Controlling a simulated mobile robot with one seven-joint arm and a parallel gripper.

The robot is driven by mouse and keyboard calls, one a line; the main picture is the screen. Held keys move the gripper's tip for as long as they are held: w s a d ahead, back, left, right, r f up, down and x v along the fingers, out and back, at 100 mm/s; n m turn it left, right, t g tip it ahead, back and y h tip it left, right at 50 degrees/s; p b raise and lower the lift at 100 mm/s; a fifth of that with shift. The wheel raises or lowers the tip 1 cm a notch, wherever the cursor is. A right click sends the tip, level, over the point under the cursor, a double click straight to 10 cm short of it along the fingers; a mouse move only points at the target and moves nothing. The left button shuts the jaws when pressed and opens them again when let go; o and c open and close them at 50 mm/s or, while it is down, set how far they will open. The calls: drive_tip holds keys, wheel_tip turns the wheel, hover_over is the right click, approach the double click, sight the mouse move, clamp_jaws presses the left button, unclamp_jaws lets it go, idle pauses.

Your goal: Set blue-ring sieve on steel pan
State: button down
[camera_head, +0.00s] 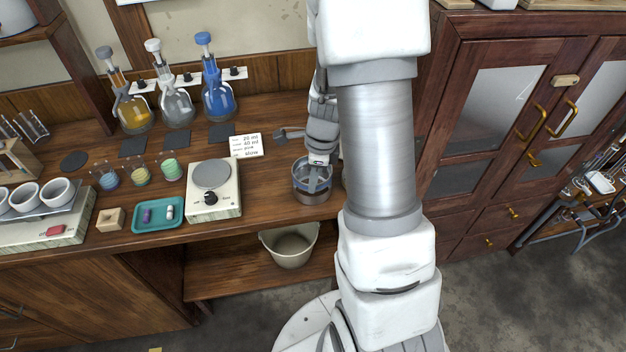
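A round metal sieve with a bluish band (312,176) shows near the front of the wooden bench, left of my arm. A steel pan-like base (313,197) shows directly beneath it. The two look lined up and close together, but I cannot tell whether the sieve is fully seated. My gripper (318,178) points down at the sieve, its fingers reaching to the rim or inside it. The fingers are small and partly hidden, so I cannot tell whether they grip the sieve.
A hotplate (213,190) stands left of the pan, with a teal tray (158,214) beyond it. A written card (245,145) and a grey clamp-like tool (287,134) lie behind. Flasks (218,97) line the back. A bucket (290,246) sits on the lower shelf. My arm hides bench to the right.

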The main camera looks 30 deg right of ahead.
drive_tip(key=shift+f+b, duration=0.3)
drive_tip(key=shift+f, duration=0.55)
idle(0.9)
drive_tip(key=c, duration=1)
unclamp_jaws()
wheel_tip(320, 180, up, 9)
drive_tip(key=p, duration=0.8)
drive_tip(key=shift+r+p, duration=0.1)
drive_tip(key=shift+p, duration=0.2)
